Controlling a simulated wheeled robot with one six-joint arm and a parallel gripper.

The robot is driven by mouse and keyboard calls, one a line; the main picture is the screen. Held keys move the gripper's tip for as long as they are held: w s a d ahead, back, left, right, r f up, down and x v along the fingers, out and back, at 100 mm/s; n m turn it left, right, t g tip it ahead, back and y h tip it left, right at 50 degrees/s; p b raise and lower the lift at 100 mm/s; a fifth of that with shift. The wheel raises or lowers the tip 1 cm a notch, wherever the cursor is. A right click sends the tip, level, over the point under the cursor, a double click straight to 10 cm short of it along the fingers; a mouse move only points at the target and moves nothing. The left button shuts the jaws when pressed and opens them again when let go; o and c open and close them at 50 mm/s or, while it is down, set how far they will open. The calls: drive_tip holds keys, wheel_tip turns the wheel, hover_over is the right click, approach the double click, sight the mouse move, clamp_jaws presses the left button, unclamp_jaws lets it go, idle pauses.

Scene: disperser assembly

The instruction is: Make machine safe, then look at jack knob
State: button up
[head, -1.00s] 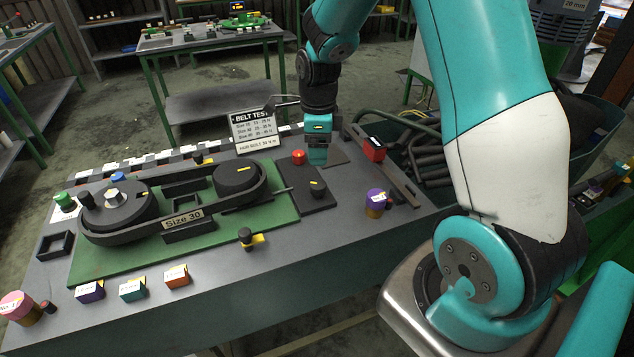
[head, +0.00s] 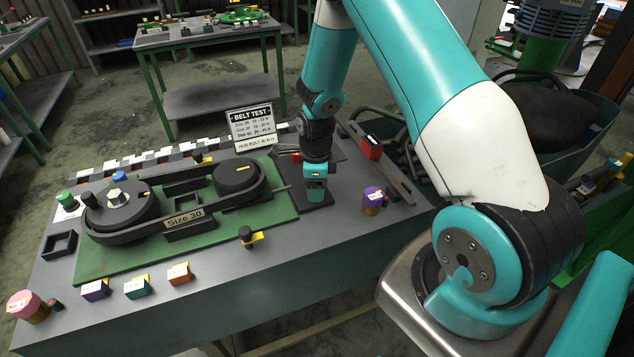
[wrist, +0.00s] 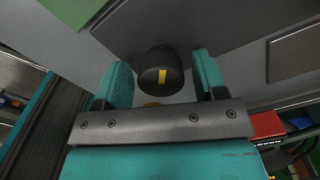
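My gripper (head: 315,200) is above the dark plate (head: 325,206) on the right part of the bench. In the wrist view it is open (wrist: 163,78), with a round black knob (wrist: 161,72) bearing a yellow mark between or just beyond its fingertips. I see no contact with the knob. The head view hides this knob behind the gripper. The belt machine, with its black belt and "Size 30" label (head: 185,219), sits on a green plate (head: 110,262). A small black knob with a yellow pointer (head: 247,236) stands in front of it. No label says which is the jack knob.
A red button (head: 296,157) is partly hidden by my arm. A red block (head: 370,147) and a purple-topped cylinder (head: 372,200) stand to the right. A "BELT TEST" sign (head: 252,125) is behind. Several coloured blocks line the front edge.

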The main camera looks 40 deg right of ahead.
drive_tip(key=c, duration=0.7)
drive_tip(key=shift+d, duration=0.25)
drive_tip(key=shift+c, duration=0.3)
drive_tip(key=shift+a, duration=0.15)
drive_tip(key=shift+n, duration=0.3)
